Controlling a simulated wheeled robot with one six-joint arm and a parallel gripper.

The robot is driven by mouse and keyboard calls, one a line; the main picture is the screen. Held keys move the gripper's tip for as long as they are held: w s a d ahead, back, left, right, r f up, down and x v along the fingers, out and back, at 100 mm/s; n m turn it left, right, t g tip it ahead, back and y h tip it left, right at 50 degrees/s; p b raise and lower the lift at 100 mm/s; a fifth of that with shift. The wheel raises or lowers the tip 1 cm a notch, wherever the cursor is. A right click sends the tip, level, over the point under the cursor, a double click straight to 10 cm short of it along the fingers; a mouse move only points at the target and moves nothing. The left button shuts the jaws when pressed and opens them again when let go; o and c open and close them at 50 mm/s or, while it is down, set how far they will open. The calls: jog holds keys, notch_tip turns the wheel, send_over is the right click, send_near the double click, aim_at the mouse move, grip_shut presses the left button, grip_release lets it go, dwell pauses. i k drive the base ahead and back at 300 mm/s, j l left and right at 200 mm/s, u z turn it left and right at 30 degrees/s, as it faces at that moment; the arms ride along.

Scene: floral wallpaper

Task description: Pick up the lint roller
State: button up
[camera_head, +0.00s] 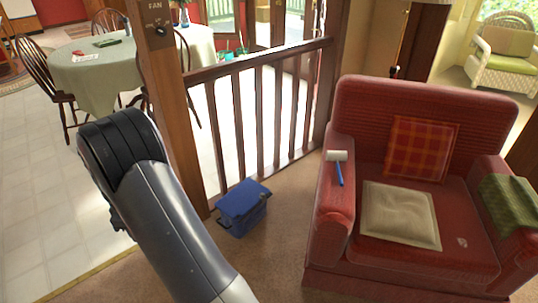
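A lint roller with a white head (337,156) and a blue handle (340,174) lies on the left armrest of the red armchair (342,207). Its handle points toward the front of the chair. My arm rises from the bottom of the picture, left of the chair, and bends at a dark joint. My gripper is not clearly visible; only a small dark part shows beyond the arm's left edge. The arm is apart from the lint roller, with a blue box between them on the floor.
The blue lidded box (242,207) stands on the carpet by the wooden railing (262,120). The chair holds a plaid cushion (421,147), a beige cushion (400,214) and a green cloth (510,203). A dining table (95,72) stands at the back left. Carpet before the box is clear.

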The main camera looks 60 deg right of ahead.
aim_at(338, 156)
jog(key=i+z, duration=0.15)
jog(key=z, duration=0.3)
jog(key=i+z, duration=0.2)
jog(key=z, duration=0.25)
jog(key=i+z, duration=0.2)
jog(key=z, duration=0.25)
jog(key=i+j+z, duration=0.1)
jog(key=z, duration=0.3)
jog(key=i+z, duration=0.3)
jog(key=z, duration=0.2)
jog(key=i+j+z, duration=0.15)
jog(key=i+z, duration=0.15)
jog(key=z, duration=0.15)
jog(key=i+j+z, duration=0.2)
jog(key=z, duration=0.3)
jog(key=i, duration=0.1)
